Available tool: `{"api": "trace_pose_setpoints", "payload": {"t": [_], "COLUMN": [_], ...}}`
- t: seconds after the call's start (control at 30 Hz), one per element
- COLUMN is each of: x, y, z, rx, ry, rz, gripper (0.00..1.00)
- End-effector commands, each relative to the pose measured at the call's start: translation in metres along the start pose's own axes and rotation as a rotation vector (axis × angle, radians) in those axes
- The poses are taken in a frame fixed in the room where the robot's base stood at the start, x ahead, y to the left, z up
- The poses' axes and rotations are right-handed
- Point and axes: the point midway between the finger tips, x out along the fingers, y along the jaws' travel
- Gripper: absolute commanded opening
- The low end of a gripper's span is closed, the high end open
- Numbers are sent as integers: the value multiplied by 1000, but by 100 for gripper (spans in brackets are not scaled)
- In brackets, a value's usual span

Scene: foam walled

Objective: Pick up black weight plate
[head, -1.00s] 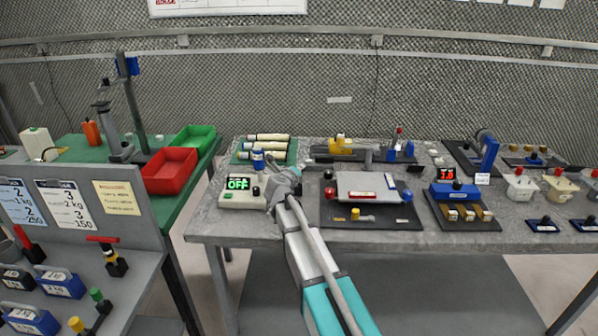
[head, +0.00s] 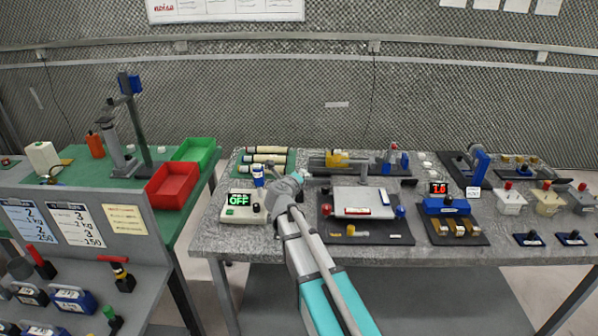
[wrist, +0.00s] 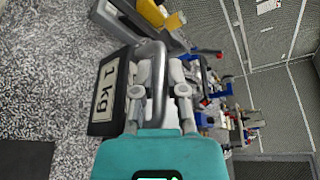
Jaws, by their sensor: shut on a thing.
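The black weight plate (wrist: 105,92) carries a white label reading "1 kg" in the wrist view. It sits at the left of my gripper (wrist: 160,78), against the fingers, and a grey curved bar passes between them. My gripper is shut on the plate; the exact contact is partly hidden. In the head view my gripper (head: 288,184) is over the grey table, right of the box with the green "OFF" display (head: 239,200). The plate cannot be made out there, hidden by my gripper and arm.
A dark board with a light platform (head: 361,201) lies just right of my gripper. A blue unit with a red display (head: 446,206) stands farther right. Cream cylinders (head: 265,158) lie behind. Red (head: 172,186) and green (head: 196,153) bins stand on the green table at left.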

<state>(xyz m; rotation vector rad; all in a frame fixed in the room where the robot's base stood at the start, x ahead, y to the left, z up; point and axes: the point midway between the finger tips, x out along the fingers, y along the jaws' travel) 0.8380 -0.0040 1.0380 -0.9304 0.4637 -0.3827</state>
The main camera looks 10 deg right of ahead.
Motion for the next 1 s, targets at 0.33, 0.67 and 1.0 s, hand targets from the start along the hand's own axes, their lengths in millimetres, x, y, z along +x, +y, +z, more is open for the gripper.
{"api": "trace_pose_setpoints", "payload": {"t": [0.33, 0.67, 1.0], "x": [-54, -72, -73], "y": [-29, -37, -37], "z": [-18, -24, -24], "rx": [-2, -2, -2], "ry": [-1, -1, -1], "rz": [-1, -2, -2], "gripper": [0, 0, 0]}}
